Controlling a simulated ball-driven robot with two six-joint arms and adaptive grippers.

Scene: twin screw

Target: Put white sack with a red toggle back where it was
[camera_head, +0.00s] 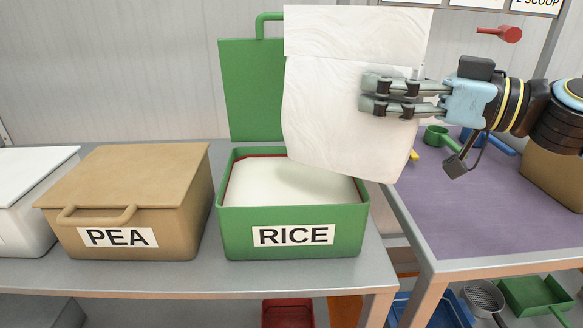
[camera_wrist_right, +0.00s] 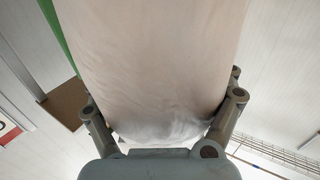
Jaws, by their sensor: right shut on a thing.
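A large white sack (camera_head: 335,100) hangs upright, slightly tilted, above the right part of the green RICE bin (camera_head: 235,225). My right gripper (camera_head: 372,93) is shut on the sack's right side. In the right wrist view the pale sack (camera_wrist_right: 150,60) fills the space between the fingers of the right gripper (camera_wrist_right: 163,108). No red toggle shows on the visible face of the sack. The bin's green lid (camera_head: 250,90) stands open behind, and white contents (camera_head: 270,182) fill the bin. My left gripper is not in view.
A closed tan PEA bin (camera_head: 140,180) stands left of the RICE bin on a grey bench (camera_head: 190,277). At right is a purple-topped table (camera_head: 480,220) with a green scoop (camera_head: 440,137). A red peg-like piece (camera_head: 505,34) is at upper right. Trays sit below.

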